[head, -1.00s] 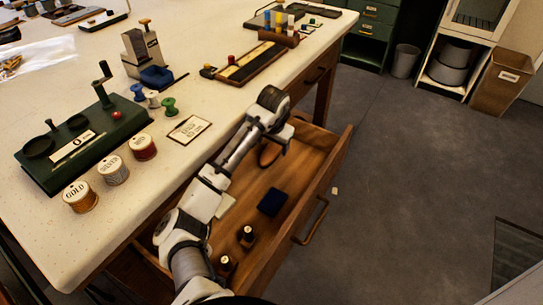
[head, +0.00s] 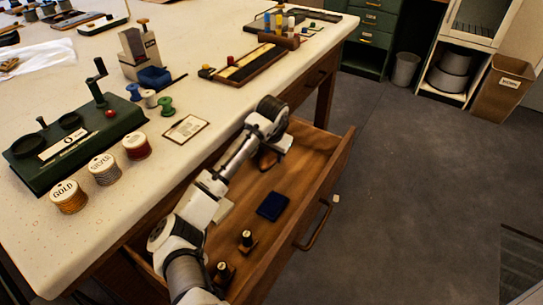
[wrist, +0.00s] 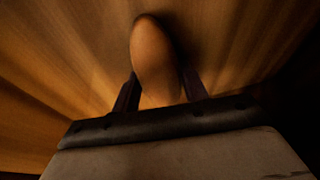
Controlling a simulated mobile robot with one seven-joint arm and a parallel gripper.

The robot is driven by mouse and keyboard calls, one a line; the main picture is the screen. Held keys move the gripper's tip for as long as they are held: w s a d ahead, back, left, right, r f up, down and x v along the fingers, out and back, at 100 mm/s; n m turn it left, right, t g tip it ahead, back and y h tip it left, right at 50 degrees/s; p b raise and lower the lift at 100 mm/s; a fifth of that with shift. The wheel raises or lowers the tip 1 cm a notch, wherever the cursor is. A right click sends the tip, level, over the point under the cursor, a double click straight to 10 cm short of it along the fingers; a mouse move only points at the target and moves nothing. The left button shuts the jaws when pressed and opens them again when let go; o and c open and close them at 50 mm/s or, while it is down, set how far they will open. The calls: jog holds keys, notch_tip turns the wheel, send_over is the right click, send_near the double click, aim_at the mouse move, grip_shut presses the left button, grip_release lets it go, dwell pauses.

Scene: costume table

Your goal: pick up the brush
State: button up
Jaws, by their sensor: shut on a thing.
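The brush shows in the wrist view as a smooth brown, rounded wooden piece (wrist: 155,55) over the drawer's wooden floor. My gripper (wrist: 160,88) has one dark finger on each side of it and is shut on it. In the head view, the brush (head: 267,160) is a small brown shape low in the open drawer, partly hidden by my wrist. My gripper (head: 273,150) is there too, its fingers mostly hidden. I cannot tell whether the brush touches the drawer floor, and no bristles show.
The open wooden drawer (head: 300,190) has a raised front wall with a handle (head: 314,226). A dark blue pad (head: 272,206) and two small dark bottles (head: 247,240) lie nearer in it. The white tabletop (head: 225,95) overhangs at left, with thread spools (head: 104,170) near its edge.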

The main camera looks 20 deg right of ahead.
jog(key=shift+r, duration=0.15)
jog(key=shift+r+p, duration=0.5)
jog(key=shift+p, duration=0.25)
jog(key=shift+s+d+r+p, duration=0.1)
jog(key=shift+s+d+p, duration=0.05)
jog(key=shift+s+p, duration=0.15)
jog(key=s, duration=0.1)
jog(key=s+d+p, duration=0.1)
jog(key=s, duration=0.1)
notch_tip(320, 180, up, 14)
jog(key=p, duration=1.2)
jog(key=shift+s+f, duration=0.15)
jog(key=shift+f, duration=0.05)
jog(key=shift+a, duration=0.1)
jog(key=o, duration=0.4)
jog(key=shift+c, duration=1.3)
